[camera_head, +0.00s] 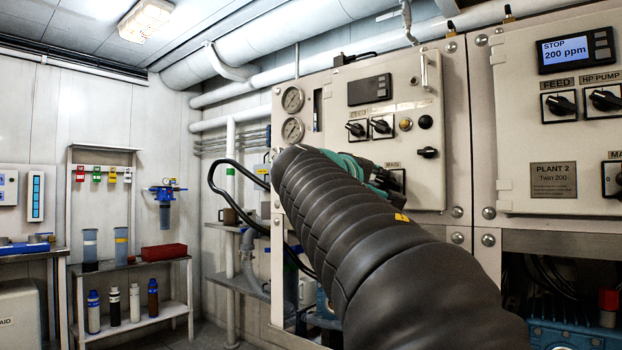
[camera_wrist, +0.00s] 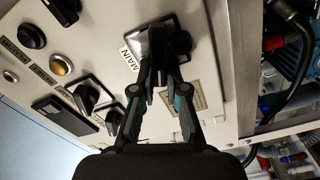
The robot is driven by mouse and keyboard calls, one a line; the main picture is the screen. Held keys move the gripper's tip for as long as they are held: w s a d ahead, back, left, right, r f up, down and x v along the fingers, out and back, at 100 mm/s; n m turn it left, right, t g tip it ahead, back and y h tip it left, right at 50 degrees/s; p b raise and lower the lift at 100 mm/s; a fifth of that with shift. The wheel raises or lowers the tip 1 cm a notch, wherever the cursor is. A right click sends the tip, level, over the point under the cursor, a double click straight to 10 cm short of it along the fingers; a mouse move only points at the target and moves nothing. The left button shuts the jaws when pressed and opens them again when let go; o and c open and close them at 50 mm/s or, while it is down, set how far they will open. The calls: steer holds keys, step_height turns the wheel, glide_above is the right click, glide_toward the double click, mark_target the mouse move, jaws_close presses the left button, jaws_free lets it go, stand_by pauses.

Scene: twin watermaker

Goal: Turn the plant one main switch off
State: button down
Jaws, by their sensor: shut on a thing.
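The main switch (camera_wrist: 168,42) is a black rotary knob on a pale panel, beside a MAIN label (camera_wrist: 127,58). It is at the top middle of the wrist view. My gripper (camera_wrist: 160,72) is shut on the knob, with one finger on each side, and the fingers hide part of it. The knob's exact setting cannot be told.
The left panel also bears a feed knob (camera_head: 355,129), a second knob (camera_head: 381,126), a display (camera_head: 369,90) and a black handle (camera_head: 427,153). The Plant 2 cabinet (camera_head: 509,130) stands to the right. A shelf (camera_head: 135,267) with bottles is at the left.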

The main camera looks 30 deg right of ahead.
steer(key=shift+s+d+f, duration=0.1)
steer(key=shift+f, duration=0.1)
steer(key=c, duration=1.2)
jaws_free()
steer(key=shift+d+r, duration=0.1)
steer(key=shift+s+a, duration=0.1)
steer(key=shift+a, duration=0.3)
steer(key=v, duration=1.1)
steer(key=shift+a, duration=0.15)
